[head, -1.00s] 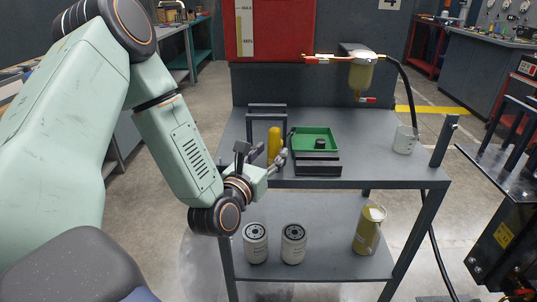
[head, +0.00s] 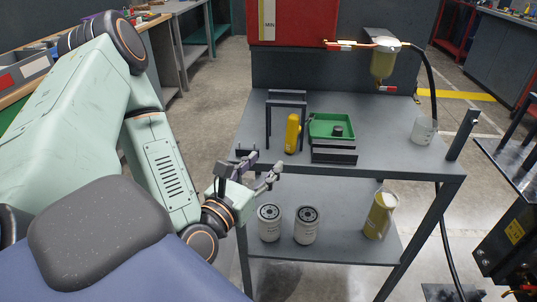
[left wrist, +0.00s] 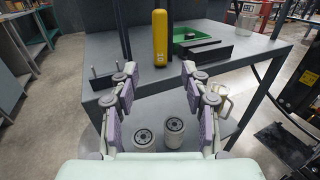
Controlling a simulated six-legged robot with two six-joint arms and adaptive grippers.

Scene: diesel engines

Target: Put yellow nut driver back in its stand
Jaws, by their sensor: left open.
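The yellow nut driver (head: 293,134) shows as an upright yellow handle on the table's left half, beside the right leg of a dark frame-like stand (head: 287,104). I cannot tell whether it is seated in the stand; its lower end is not clear. In the left wrist view the yellow handle (left wrist: 160,40) stands ahead, beyond and between the fingertips, with one dark stand post (left wrist: 125,35) to its left. My left gripper (head: 250,172) is open and empty, in front of the table's front edge, apart from the driver. My right gripper is not in view.
A green tray (head: 325,121) and dark block (head: 334,157) sit right of the driver. A small pronged holder (left wrist: 104,76) is at the table's left front. A clear cup (head: 423,131) stands right. Filters (head: 269,224) and a yellow canister (head: 379,216) occupy the lower shelf.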

